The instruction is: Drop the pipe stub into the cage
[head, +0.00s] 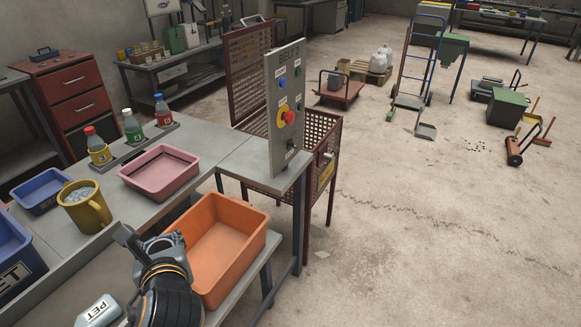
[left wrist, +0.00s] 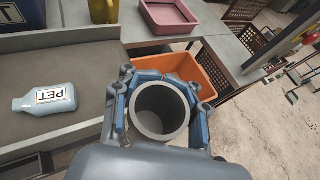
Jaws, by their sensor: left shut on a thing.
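The pipe stub (left wrist: 160,112) is a short grey hollow cylinder, seen in the left wrist view with its open end facing the camera. My left gripper (head: 155,242) is shut around it, with blue-grey fingers on both sides of it. In the head view the gripper is just left of the orange bin, and the stub is hard to tell apart from it. The cage (head: 327,165) is a rust-red perforated box behind the grey switch panel, with a raised mesh lid (head: 249,68). The gripper is well short of the cage. My right gripper is in neither view.
The orange bin (head: 256,243) stands beside the gripper. A pink tray (head: 160,172), a yellow mug (head: 84,207) and several bottles are on the bench. A PET bottle (left wrist: 46,98) lies at left. The upright switch panel (head: 286,105) stands before the cage.

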